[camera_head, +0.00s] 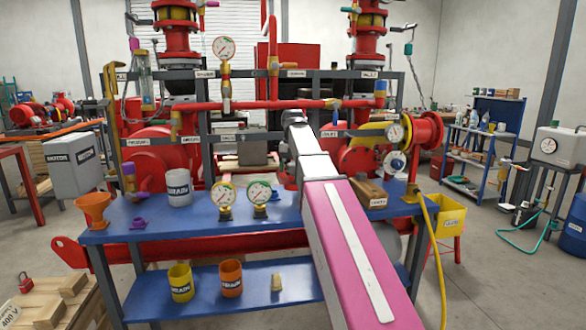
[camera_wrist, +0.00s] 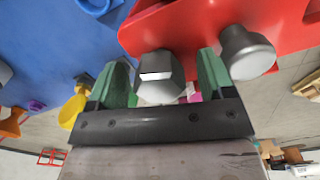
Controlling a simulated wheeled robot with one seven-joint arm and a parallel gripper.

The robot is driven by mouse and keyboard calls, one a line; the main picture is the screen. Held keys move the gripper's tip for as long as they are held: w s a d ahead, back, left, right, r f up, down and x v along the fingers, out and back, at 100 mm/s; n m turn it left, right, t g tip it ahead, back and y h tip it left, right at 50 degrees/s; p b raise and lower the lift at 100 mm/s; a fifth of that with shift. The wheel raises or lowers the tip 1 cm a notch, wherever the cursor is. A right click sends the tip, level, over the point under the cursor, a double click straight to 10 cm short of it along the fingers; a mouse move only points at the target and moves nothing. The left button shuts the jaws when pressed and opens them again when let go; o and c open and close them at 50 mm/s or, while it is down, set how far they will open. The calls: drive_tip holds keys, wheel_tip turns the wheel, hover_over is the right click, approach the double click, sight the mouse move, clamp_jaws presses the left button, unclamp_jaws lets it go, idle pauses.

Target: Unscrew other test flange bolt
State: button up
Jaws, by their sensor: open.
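In the wrist view a red flange plate (camera_wrist: 205,24) fills the upper right. A grey hex bolt head (camera_wrist: 158,84) stands out at its lower left edge. A second, rounder metal bolt head (camera_wrist: 247,57) stands out to the right, outside my fingers. My gripper (camera_wrist: 165,60) is open, with one green finger on each side of the hex head. I cannot tell whether either finger touches it. In the head view my pink arm reaches toward the skid and hides the gripper and these bolts.
Red pipework (camera_head: 290,104) and grey frame bars surround the arm's end. A yellow hose (camera_head: 435,250) hangs at the right.

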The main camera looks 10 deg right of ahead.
drive_tip(key=shift+r, duration=0.15)
wheel_tip(320, 180, up, 10)
drive_tip(key=shift+r, duration=0.25)
idle(0.7)
